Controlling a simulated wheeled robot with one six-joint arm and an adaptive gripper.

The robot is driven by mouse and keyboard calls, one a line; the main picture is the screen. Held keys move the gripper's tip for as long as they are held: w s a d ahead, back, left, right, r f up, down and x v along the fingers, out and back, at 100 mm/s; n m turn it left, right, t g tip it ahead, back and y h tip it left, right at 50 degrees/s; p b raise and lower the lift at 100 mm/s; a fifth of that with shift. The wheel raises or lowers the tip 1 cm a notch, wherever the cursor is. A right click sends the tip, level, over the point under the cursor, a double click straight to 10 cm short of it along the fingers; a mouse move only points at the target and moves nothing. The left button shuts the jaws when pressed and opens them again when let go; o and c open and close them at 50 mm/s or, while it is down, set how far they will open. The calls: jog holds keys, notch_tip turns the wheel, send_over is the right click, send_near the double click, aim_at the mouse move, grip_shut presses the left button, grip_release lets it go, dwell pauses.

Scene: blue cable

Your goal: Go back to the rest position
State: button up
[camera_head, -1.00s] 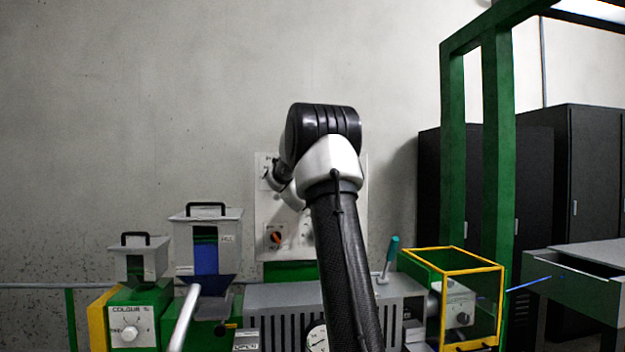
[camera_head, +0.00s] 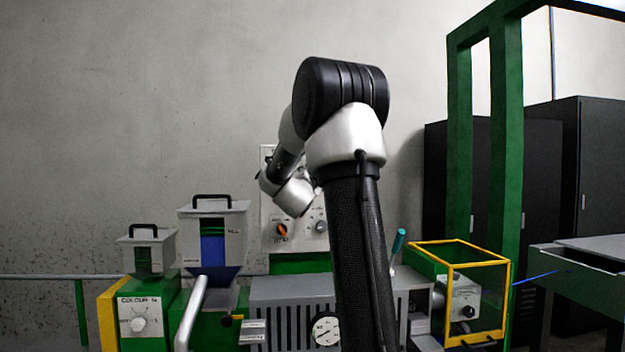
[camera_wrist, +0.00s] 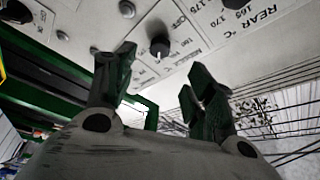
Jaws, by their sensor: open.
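My gripper (camera_wrist: 160,90) shows in the wrist view with its two dark green fingers apart and nothing between them. Beyond the fingers is the white control panel (camera_wrist: 225,30) with a black knob (camera_wrist: 160,46) and printed temperature numbers. In the head view my arm rises in front of the machine and bends at the elbow, and its far links reach down in front of the panel (camera_head: 265,205). The gripper itself cannot be made out in the head view. Part of the panel is hidden behind my arm.
The green and grey machine (camera_head: 290,290) spans the bottom. Two hoppers (camera_head: 213,235) stand at its left. A yellow-framed guard (camera_head: 460,260) is at its right, with a blue cable (camera_head: 535,277) beside it. Green posts (camera_head: 505,150) and dark cabinets (camera_head: 600,170) stand at the right. The upper left is bare wall.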

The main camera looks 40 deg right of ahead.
jog(key=shift+s+a+f, duration=0.15)
jog(key=shift+s+a, duration=0.3)
jog(key=shift+a, duration=0.1)
jog(key=shift+f, duration=0.1)
